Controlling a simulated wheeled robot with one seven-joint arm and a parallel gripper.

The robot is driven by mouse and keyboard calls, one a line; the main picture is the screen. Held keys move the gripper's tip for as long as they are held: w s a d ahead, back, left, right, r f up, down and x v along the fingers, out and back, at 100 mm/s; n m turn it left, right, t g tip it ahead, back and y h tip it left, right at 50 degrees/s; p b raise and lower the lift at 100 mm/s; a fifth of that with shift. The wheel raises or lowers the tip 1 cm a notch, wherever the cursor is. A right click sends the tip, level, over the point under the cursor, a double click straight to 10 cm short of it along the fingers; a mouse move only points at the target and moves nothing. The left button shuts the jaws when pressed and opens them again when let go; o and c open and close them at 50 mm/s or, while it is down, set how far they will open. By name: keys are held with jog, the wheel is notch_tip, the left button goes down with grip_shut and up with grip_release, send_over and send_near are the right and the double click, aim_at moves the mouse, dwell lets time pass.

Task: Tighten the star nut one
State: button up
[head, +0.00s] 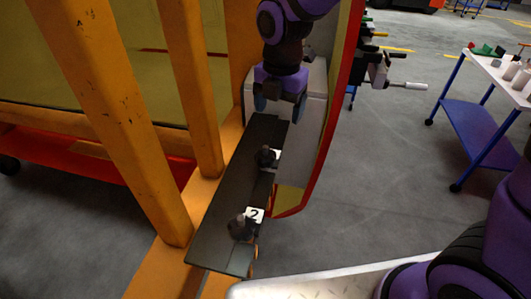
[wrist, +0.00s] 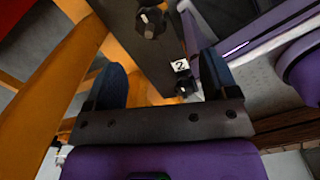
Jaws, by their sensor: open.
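Two dark star nuts sit on a long dark plate (head: 222,215) in the head view. The farther one, apparently star nut one (head: 266,157), has a partly hidden white tag beside it. The nearer star nut (head: 240,229) stands by a tag marked 2 (head: 254,214). My gripper (head: 280,104) is open and empty above the far end of the plate, beyond star nut one and apart from it. In the wrist view, the larger nut (wrist: 151,21) seems to be star nut one, ahead of my blue fingers (wrist: 163,70). The tag marked 2 and a smaller nut (wrist: 186,86) show between the fingers.
Orange posts (head: 193,85) stand close to the left of the plate. A red-edged yellow panel (head: 330,115) rises on its right. A blue-legged table (head: 470,110) with items stands far right. Open grey floor lies between.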

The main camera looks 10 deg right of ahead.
aim_at(265, 153)
jog(key=a+f+n, duration=0.2)
jog(key=f, duration=0.1)
jog(key=shift+w+a+n, duration=0.15)
jog(key=shift+a+n, duration=0.25)
jog(key=shift+f, duration=0.2)
notch_tip(265, 153, down, 10)
jog(key=shift+f, duration=0.15)
jog(key=c, duration=0.9)
